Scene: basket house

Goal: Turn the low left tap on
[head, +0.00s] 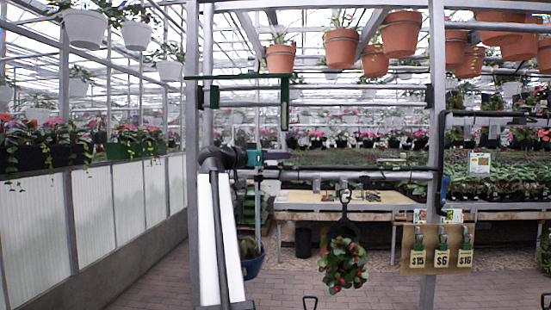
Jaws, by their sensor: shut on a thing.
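A teal tap handle (254,158) sits at the left end of a grey horizontal pipe (316,177) in the head view. My gripper (240,157) is dark and sits right against the left side of the teal handle, shut on it. Its fingers are small and dark, and the exact contact is hard to see. The wrist partly hides the tap body and the left metal post (206,60). Whether the handle is turned cannot be told, and no water shows.
A basket of red-flowered plants (343,265) hangs from the pipe. A price board (404,258) hangs by the right post (436,60). A green bracket (240,77) is above the gripper. Terracotta pots (401,35) hang overhead. The brick floor (150,285) at lower left is clear.

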